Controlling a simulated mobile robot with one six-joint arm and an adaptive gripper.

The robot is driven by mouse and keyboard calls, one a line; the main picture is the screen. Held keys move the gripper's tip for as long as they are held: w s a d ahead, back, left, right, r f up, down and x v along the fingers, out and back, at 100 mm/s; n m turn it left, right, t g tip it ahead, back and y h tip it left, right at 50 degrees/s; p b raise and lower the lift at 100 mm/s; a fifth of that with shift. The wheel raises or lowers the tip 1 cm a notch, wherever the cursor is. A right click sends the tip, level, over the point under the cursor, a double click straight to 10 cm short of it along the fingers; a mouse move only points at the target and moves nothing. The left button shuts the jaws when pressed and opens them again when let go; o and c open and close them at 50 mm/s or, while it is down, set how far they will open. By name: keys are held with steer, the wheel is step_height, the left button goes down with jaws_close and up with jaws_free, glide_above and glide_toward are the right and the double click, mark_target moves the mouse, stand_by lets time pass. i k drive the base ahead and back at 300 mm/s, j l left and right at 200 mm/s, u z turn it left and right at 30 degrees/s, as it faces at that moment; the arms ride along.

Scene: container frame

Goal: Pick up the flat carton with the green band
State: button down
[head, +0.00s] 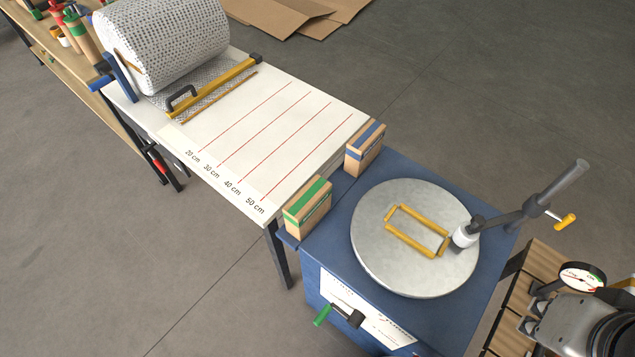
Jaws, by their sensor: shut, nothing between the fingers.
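The flat carton with the green band (307,208) is a brown box standing upright on a narrow edge. It stands at the left corner of the blue cabinet top (330,238), close to the corner of the white cutting table. A similar brown carton with a blue band (365,147) stands upright farther back along the same edge, apart from it. My gripper's fingers cannot be made out in the head view. Nothing is touching the green-banded carton from above.
A round grey turntable (372,252) with a yellow rectangular frame (417,231) lies right of the carton. A dark lever arm (528,213) rises beside it. A green-handled crank (338,316) sticks out in front. A bubble-wrap roll (165,40) and white table (262,120) are left.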

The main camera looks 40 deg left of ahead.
mark_target(306, 209)
steer(key=u, duration=1.75)
steer(key=j+z, duration=0.1)
steer(key=z, duration=0.45)
steer(key=i+j+z, duration=0.15)
steer(key=j, duration=0.35)
steer(key=i+j+z, duration=0.2)
steer(key=j, duration=0.3)
steer(key=i+j+z, duration=0.15)
steer(key=j, duration=0.35)
steer(key=j+z, duration=0.2)
steer(key=j, duration=0.35)
steer(key=i, duration=0.05)
